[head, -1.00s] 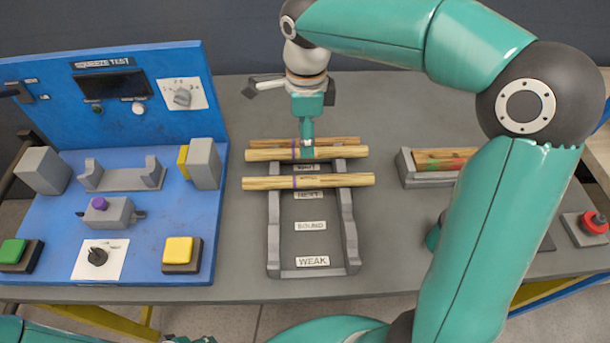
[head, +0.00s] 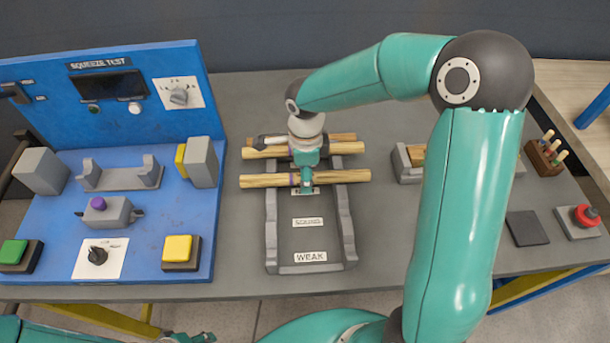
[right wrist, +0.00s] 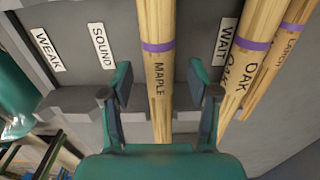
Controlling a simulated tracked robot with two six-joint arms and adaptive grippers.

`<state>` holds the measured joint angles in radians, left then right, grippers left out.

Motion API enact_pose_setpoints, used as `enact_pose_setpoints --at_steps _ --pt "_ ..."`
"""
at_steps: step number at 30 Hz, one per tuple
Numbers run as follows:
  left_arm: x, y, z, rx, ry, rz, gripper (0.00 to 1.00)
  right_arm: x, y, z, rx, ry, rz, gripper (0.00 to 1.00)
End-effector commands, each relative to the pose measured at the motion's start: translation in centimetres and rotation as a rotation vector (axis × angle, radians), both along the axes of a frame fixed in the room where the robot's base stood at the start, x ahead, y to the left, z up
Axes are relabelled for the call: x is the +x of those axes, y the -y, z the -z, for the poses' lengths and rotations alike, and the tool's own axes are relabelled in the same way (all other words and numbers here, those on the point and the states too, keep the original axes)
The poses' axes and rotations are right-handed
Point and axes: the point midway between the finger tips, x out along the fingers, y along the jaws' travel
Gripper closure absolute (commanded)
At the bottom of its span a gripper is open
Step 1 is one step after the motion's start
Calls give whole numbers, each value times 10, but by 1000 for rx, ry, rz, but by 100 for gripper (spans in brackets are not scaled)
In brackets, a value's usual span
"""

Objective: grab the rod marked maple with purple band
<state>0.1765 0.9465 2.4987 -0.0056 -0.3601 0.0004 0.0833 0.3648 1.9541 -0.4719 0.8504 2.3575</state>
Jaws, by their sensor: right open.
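My right gripper (head: 306,182) is over the rod's middle. In the right wrist view the open fingers (right wrist: 160,80) stand on either side of the rod, with gaps to it. An oak rod (right wrist: 250,60) and a larch rod (right wrist: 288,62), both purple-banded, lie beside it. At the bottom edge of the head view, part of my left gripper (head: 195,338) shows; its jaw state is unclear.
The rack (head: 348,235) has WAIT, SOUND and WEAK labels; its front part is empty. A blue squeeze-test station (head: 150,225) stands at left. My right arm partly hides a grey holder (head: 402,172). A red button (head: 587,215) is at far right.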

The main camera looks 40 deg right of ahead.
Motion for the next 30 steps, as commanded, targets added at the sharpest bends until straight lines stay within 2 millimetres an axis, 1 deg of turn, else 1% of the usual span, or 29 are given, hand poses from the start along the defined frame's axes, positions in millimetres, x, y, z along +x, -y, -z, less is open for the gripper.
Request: enact_pose_setpoints --at_steps 3,8,18,19,30 --pt "0 0 -1 0 0 0 60 0 0 4 1 0 1 40" --pt "0 0 0 0 0 0 60 0 0 4 1 1 1 40" --pt "0 0 0 0 0 0 60 0 0 4 1 1 1 96" --pt "0 0 0 0 0 0 60 0 0 4 1 1 1 100" --pt "0 0 0 0 0 0 60 0 0 2 1 3 1 100"
